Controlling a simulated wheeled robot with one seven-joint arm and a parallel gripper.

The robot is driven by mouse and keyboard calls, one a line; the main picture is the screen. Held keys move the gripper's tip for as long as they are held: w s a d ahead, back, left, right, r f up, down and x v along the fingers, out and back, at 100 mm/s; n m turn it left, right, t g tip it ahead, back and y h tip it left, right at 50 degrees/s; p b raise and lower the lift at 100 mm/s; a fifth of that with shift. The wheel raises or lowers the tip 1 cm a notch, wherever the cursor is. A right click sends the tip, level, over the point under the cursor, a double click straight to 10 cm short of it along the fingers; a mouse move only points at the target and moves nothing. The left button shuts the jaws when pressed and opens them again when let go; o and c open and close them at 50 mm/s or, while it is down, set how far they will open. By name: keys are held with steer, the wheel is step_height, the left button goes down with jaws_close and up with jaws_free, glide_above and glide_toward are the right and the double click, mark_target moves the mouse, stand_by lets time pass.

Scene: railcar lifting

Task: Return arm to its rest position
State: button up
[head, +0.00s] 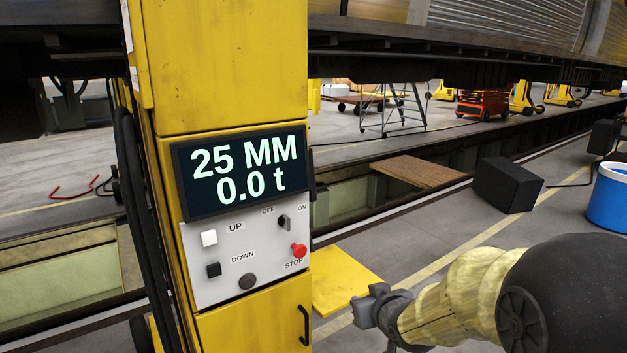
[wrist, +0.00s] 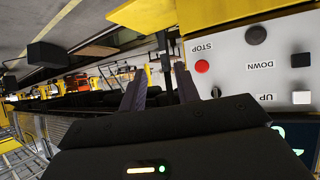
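My gripper (head: 372,309) is at the lower right of the head view, to the right of the yellow lifting column (head: 225,65) and clear of its control panel (head: 215,270). In the wrist view its two dark fingers stand apart, and the gripper (wrist: 160,82) is open with nothing between them. The panel shows at the right of the wrist view, turned upside down, beside the fingers. The display (head: 243,171) reads 25 MM and 0.0 t. The red STOP button (head: 299,250), white UP button (head: 209,238), black DOWN button (head: 213,270) and OFF/ON switch (head: 284,221) are visible.
A railcar underside (head: 450,57) spans the top. Dark cables (head: 130,190) hang on the column's left. A black box (head: 507,184), blue bucket (head: 607,198) and wooden board (head: 419,171) lie to the right. A yellow plate (head: 343,279) is on the floor behind my gripper.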

steer(key=s+d+f+m+g+h+p, duration=0.1)
steer(key=s+g, duration=0.3)
steer(key=s, duration=0.5)
steer(key=s+d+f+m+g+h+p, duration=0.1)
steer(key=s+f+g, duration=0.3)
steer(key=s, duration=0.5)
steer(key=shift+s+d+f+m+g+p, duration=0.2)
steer(key=shift+s+d+m+g+p, duration=0.2)
steer(key=shift+d+p, duration=0.3)
steer(key=shift+w+d, duration=0.1)
steer(key=shift+w, duration=0.05)
